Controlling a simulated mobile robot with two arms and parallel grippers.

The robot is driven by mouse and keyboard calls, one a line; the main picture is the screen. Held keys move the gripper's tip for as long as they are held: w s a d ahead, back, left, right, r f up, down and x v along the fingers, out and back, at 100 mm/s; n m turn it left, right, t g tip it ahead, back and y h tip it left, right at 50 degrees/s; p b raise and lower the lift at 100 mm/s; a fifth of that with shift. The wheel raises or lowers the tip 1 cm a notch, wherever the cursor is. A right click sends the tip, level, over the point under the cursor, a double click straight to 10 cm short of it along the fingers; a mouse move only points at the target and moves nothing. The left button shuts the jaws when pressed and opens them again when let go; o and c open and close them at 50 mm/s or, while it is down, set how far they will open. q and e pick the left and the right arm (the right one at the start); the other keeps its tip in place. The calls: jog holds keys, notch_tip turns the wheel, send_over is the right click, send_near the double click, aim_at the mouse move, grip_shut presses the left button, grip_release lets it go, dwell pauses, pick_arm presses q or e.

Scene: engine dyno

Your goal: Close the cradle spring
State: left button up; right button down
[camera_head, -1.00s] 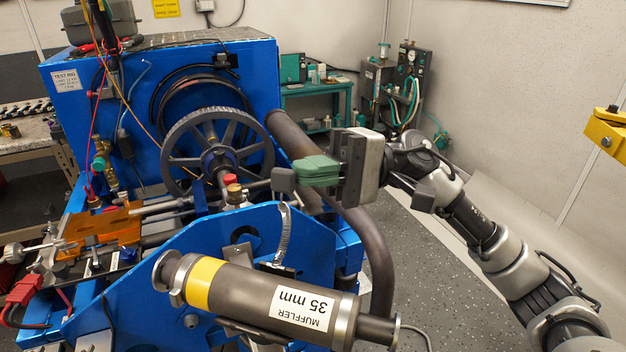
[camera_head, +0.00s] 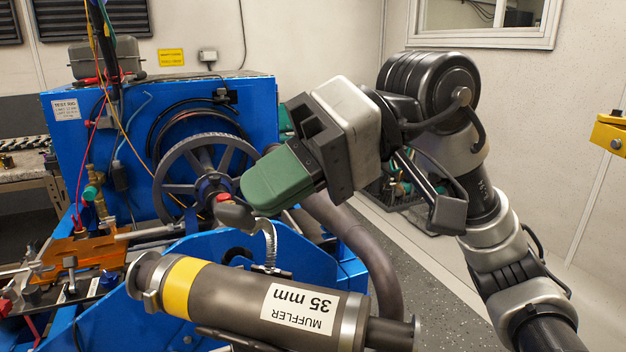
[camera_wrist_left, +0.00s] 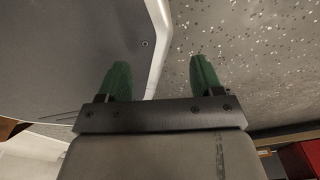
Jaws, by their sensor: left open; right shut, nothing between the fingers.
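A curved silver strap (camera_head: 269,243) with a dark grey knob (camera_head: 235,213) rises behind the muffler in the head view. I take it to be the cradle spring. It bends over to the left at its top, toward the flywheel. My right gripper (camera_head: 258,190) is shut and empty, its green fingers together just above and right of the knob. The fingertips overlap the knob's edge in the picture; I cannot tell whether they touch. My left gripper (camera_wrist_left: 160,75) shows only in the left wrist view, open with nothing between its two green fingers.
The muffler (camera_head: 235,290), with a yellow band and a 35 mm label, lies in front of the strap. A spoked flywheel (camera_head: 168,188) and blue dyno housing (camera_head: 70,130) stand behind. A bent exhaust pipe (camera_head: 365,250) runs at right. Speckled floor (camera_head: 440,285) is clear farther right.

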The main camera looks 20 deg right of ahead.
jog(key=shift+s+a+f+n+t+h+b, duration=0.35)
jog(key=shift+s+a+f+h, duration=0.1)
jog(key=shift+s, duration=0.15)
jog(key=shift+s+a+f+n+t+h+b, duration=0.35)
jog(key=shift+s+a, duration=0.1)
jog(key=shift+s, duration=0.15)
pick_arm(q)
jog(key=w+d+r+t+b, duration=0.1)
jog(key=w+r+b, duration=0.4)
jog(key=w, duration=1)
jog(key=shift+d+r, duration=0.7)
jog(key=shift+r, duration=0.7)
pick_arm(e)
jog(key=s+a+f+n+t+h, duration=0.2)
jog(key=s+a+f, duration=0.1)
jog(key=f, duration=0.3)
jog(key=shift+s+f+h, duration=0.15)
jog(key=shift+s+h, duration=0.15)
jog(key=shift+s, duration=0.2)
jog(key=shift+a, duration=0.1)
